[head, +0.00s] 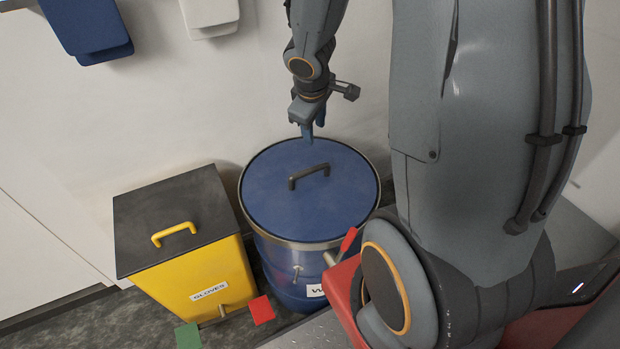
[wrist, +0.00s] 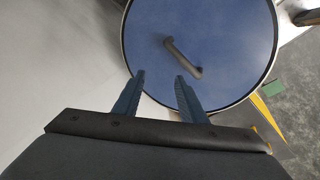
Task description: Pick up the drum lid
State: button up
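The drum lid (head: 270,190) is a round blue disc with a dark bar handle (head: 308,176) across its middle. It lies on top of the blue drum (head: 282,268) in the head view. The lid (wrist: 215,45) and its handle (wrist: 183,58) also show in the wrist view. My gripper (head: 308,138) points down above the far part of the lid, behind the handle. In the wrist view my gripper (wrist: 160,75) has its two fingers apart with nothing between them. The handle lies ahead of the fingertips, slanted to their line, and looks clear of them.
A yellow bin (head: 200,280) marked GLOVES, with a dark lid and yellow handle, stands left of the drum. A red pedal (head: 261,310) and a green one (head: 188,336) show in front. A white wall (head: 180,120) rises close behind the drum.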

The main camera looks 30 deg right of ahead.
jog(key=w+d+f+n+y+p, duration=0.1)
jog(key=w+f+n+y+p, duration=0.15)
jog(key=w+n, duration=0.2)
jog(key=n+g+y+p, duration=0.2)
jog(key=n+y+p, duration=0.1)
jog(key=n, duration=0.3)
send_over(310, 169)
jog(key=s+d, duration=0.1)
jog(key=d, duration=0.1)
notch_tip(310, 169, down, 6)
jog(key=x, duration=0.3)
jog(key=shift+s, duration=0.15)
jog(key=shift+h, duration=0.25)
jog(key=shift+w+x, duration=0.15)
jog(key=shift+x, duration=1.15)
jog(key=shift+w+x, duration=0.1)
jog(key=shift+x, duration=1.2)
jog(key=shift+r, duration=0.1)
jog(key=shift+c, duration=0.3)
grip_shut()
